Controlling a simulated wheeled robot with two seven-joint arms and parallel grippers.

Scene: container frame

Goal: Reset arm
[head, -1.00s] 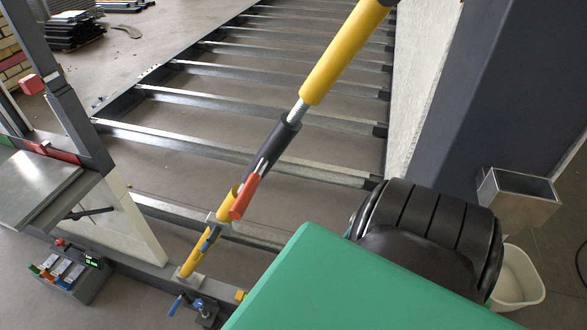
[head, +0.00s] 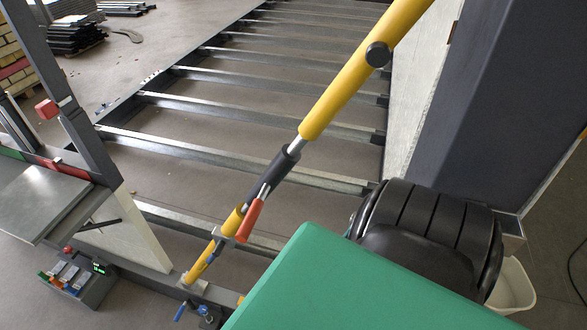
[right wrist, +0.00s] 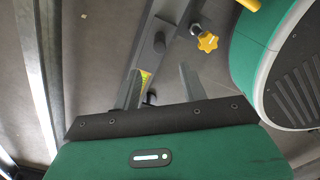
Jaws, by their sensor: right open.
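My right gripper (right wrist: 160,88) shows in the right wrist view beyond its green housing and black edge strip. Its two grey fingers stand apart, with nothing held between them. A grey bar with a yellow star knob (right wrist: 208,42) lies beyond the fingers; I cannot tell whether anything touches. In the head view neither gripper shows, and a green and black part of my own body fills the lower right. My left gripper is out of view.
A yellow brace pole (head: 345,85) with a red lever (head: 250,220) slants across the metal cross-beams (head: 235,148). A dark post (head: 490,100) stands at right, above a white bin (head: 514,288).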

